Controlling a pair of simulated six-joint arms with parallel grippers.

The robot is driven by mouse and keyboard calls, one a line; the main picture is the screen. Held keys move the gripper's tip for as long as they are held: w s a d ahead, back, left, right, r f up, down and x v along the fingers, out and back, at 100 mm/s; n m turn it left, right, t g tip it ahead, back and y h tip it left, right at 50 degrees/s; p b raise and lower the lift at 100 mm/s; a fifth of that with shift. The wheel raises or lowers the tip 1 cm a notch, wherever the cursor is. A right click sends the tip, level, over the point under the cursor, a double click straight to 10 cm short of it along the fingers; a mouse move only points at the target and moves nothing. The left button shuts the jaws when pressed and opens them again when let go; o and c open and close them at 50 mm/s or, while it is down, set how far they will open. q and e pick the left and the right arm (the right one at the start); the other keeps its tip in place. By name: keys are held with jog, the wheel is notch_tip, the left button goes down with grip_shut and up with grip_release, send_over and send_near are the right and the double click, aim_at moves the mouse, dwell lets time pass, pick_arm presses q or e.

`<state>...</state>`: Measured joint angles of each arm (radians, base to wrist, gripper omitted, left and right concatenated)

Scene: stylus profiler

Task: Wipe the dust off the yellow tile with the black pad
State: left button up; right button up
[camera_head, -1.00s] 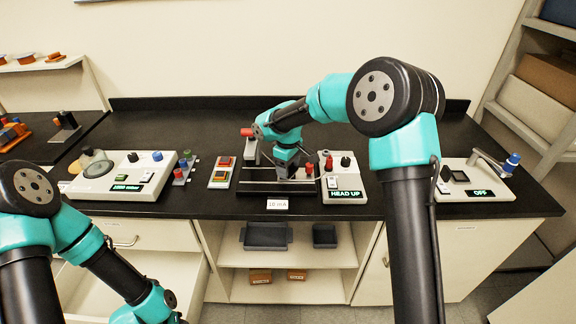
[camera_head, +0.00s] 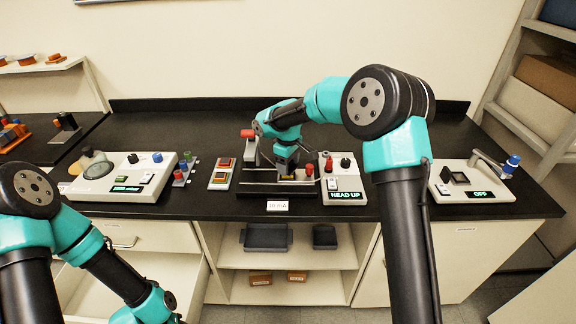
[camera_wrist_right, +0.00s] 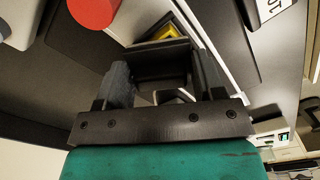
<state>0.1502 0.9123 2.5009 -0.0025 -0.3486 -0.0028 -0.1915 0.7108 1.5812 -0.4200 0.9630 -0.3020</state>
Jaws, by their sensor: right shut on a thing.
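My right gripper (camera_head: 286,172) is low over the dark profiler stage (camera_head: 255,189) in the middle of the bench. In the right wrist view, its two fingers (camera_wrist_right: 162,85) are shut on a black pad (camera_wrist_right: 160,62). A yellow tile (camera_wrist_right: 165,33) shows in part just beyond the pad's edge; the pad hides the rest. I cannot tell whether the pad touches the tile, and dust cannot be made out. In the head view my gripper covers that spot. My left arm is at the lower left; its gripper is out of the picture.
A red-topped post (camera_head: 248,134) stands behind the stage at left. A HEAD UP control box (camera_head: 346,184) with a red knob (camera_head: 328,164) is close on the right. The bench behind is clear.

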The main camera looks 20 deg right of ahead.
jog(key=shift+w, duration=0.15)
dwell(0.4)
jog(key=shift+s+a, duration=0.15)
jog(key=shift+s, duration=0.45)
jog(key=shift+s+a, duration=0.15)
jog(key=shift+s, duration=0.4)
jog(key=shift+w, duration=0.2)
jog(key=shift+w+d, duration=0.15)
jog(key=shift+w, duration=0.2)
jog(key=shift+r, duration=3.05)
